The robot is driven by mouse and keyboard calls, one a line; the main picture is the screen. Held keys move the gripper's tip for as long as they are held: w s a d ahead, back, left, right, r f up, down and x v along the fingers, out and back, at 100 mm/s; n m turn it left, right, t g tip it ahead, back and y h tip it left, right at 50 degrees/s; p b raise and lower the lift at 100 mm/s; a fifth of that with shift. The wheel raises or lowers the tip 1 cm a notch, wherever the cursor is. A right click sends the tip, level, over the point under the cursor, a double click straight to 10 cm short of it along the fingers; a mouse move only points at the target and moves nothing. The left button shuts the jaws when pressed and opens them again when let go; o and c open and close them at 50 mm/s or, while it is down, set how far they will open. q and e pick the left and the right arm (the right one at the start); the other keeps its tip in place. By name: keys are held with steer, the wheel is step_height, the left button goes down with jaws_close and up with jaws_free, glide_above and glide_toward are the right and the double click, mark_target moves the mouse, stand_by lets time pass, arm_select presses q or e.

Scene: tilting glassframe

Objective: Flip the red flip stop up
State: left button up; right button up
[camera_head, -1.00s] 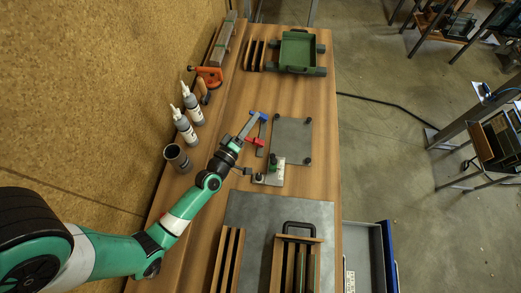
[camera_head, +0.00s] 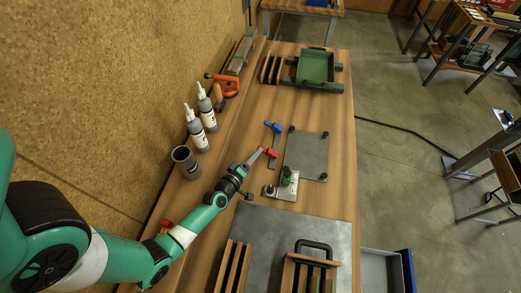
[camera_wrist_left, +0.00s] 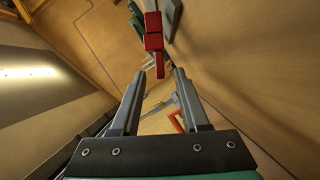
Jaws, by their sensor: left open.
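The red flip stop (camera_head: 270,152) is on the wooden bench, at the left side of a grey plate (camera_head: 306,155). A blue stop (camera_head: 272,127) is farther back on the same side. My left gripper (camera_head: 257,158) is open and empty, close to the red stop at its front left. In the left wrist view the red stop (camera_wrist_left: 154,42) appears just beyond the gap between the open fingers (camera_wrist_left: 160,74). I cannot tell whether they touch it. My right gripper is not in view.
A small white plate with a green knob (camera_head: 287,178) lies in front of the grey plate. Two white-tipped bottles (camera_head: 207,110) and a dark cup (camera_head: 185,161) stand to the left. A green tray (camera_head: 316,67) is at the back. Wooden racks (camera_head: 234,267) are in front.

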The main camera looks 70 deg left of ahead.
mark_target(268, 152)
arm_select(q)
steer(key=x, duration=0.4)
steer(key=shift+w+a+f+b, duration=0.1)
steer(key=shift+b, duration=0.3)
jaws_close()
stand_by(1.0)
